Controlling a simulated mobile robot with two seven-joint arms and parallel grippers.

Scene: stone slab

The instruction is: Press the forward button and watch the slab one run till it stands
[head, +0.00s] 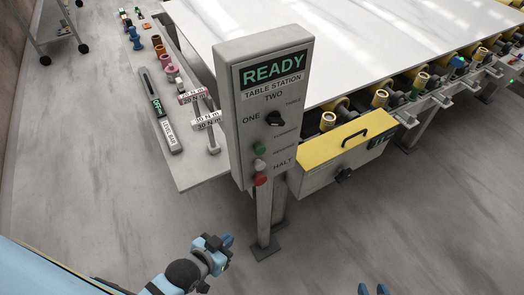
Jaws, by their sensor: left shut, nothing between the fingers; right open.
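A grey control box (234,125) stands on a post in the middle of the head view. Its lit display (274,69) reads READY in green, above TABLE STATION. Below is a black selector knob (274,119) among ONE, TWO and THREE; its setting is unclear. A green button (259,148), a white button (260,165) and a red button (261,180) form a column. HALT is legible; the two labels above it are blurred. The pale slab (350,45) lies behind the box. My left gripper (226,242) is shut and empty, below the box. My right gripper (373,290) is open, cut by the bottom edge.
Yellow rollers (379,98) line the slab's near edge. A yellow-topped drawer box (340,138) with a black handle is right of the control box. A side shelf (200,170) at left holds a level bar (160,108) and coloured tools. The grey floor in front is clear.

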